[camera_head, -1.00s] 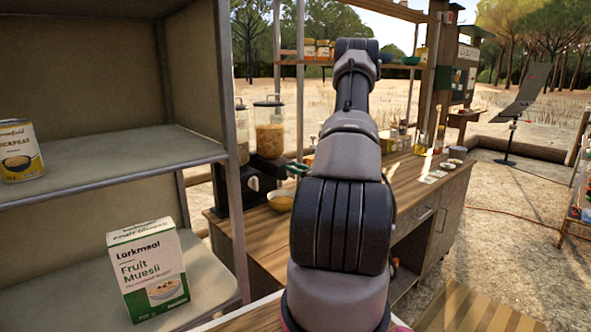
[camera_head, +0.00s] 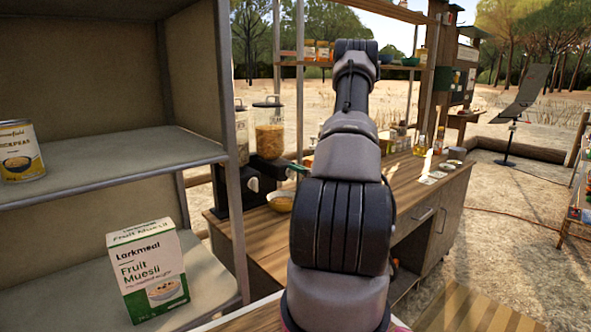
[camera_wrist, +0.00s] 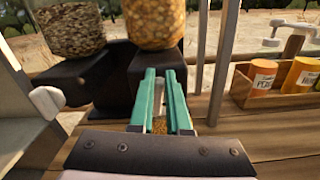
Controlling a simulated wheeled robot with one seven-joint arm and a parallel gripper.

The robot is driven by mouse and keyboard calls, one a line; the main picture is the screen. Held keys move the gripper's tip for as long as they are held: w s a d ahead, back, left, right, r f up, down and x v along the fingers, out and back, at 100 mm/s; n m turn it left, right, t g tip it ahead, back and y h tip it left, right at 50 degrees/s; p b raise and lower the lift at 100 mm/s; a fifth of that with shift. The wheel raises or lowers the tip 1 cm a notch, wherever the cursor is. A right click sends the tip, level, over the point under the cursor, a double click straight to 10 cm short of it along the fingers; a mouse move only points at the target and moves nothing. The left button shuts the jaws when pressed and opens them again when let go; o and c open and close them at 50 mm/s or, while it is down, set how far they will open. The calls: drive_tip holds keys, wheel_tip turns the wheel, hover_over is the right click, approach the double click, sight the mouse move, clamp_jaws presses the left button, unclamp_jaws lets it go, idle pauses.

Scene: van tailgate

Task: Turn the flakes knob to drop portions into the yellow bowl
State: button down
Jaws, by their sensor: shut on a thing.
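The cereal dispenser stands on the wooden counter, with a clear hopper of golden flakes (camera_head: 269,135) that also shows in the wrist view (camera_wrist: 155,22). My gripper (camera_wrist: 161,78) has teal fingers pointing at the black body below this hopper. They are shut on the flakes knob, which is mostly hidden between them; only a pale bit shows. In the head view my gripper (camera_head: 298,171) is mostly behind my arm.
A second hopper of darker seeds (camera_wrist: 72,30) stands left of the flakes, with its own white knob (camera_wrist: 47,99). A crate of jars (camera_wrist: 275,88) is at the right. A grey shelf (camera_head: 110,165) with a muesli box (camera_head: 148,272) stands close at left.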

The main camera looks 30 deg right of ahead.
drive_tip(key=shift+d+f+m, duration=0.25)
drive_tip(key=shift+f+m, duration=0.3)
drive_tip(key=shift+m, duration=2.05)
drive_tip(key=shift+d+f+m, duration=0.3)
drive_tip(key=shift+f+m, duration=0.25)
drive_tip(key=shift+m, duration=2.05)
drive_tip(key=shift+d+f+m, duration=0.25)
drive_tip(key=shift+f+m, duration=0.3)
drive_tip(key=shift+m, duration=2.05)
drive_tip(key=c, duration=0.9)
unclamp_jaws()
drive_tip(key=shift+w+r, duration=0.1)
drive_tip(key=shift+r, duration=0.05)
drive_tip(key=shift+d+r, duration=0.1)
